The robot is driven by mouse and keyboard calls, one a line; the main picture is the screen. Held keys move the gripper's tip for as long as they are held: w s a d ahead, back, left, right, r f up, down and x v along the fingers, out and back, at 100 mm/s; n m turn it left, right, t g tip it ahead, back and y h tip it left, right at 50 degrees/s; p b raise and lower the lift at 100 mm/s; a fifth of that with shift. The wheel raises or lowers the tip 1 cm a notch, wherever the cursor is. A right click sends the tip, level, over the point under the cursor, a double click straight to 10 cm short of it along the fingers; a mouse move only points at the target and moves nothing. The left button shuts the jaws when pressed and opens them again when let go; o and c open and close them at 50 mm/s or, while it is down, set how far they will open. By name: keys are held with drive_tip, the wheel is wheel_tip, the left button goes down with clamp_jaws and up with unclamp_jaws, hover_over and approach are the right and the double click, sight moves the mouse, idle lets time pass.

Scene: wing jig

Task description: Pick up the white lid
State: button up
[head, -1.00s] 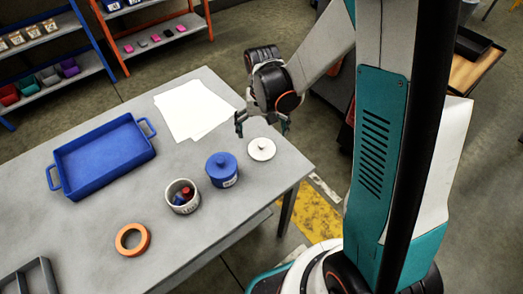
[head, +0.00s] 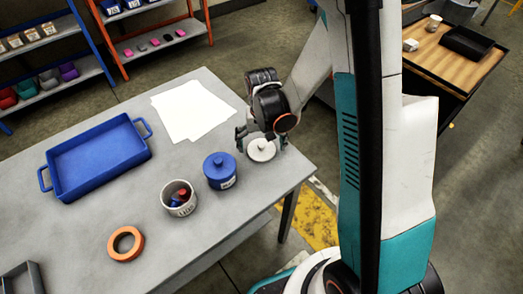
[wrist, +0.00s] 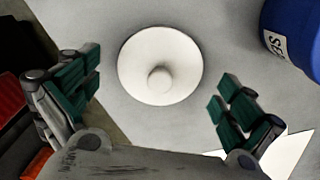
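The white lid (head: 261,150) is a round disc with a small knob, lying flat on the grey table near its right edge. It also shows in the wrist view (wrist: 160,65), knob facing the camera. My gripper (head: 262,139) is just behind and above the lid in the head view. In the wrist view its two green-padded fingers (wrist: 160,90) are spread wide, one on each side of the lid, with clear gaps and nothing between them gripped.
A blue lidded pot (head: 220,171) stands close beside the lid. A white container with small items (head: 180,199), an orange ring (head: 126,244), a blue tray (head: 100,158) and white sheets (head: 193,108) are on the table (head: 75,232). The table edge is close by the lid.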

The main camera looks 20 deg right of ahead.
drive_tip(key=c, duration=1.3)
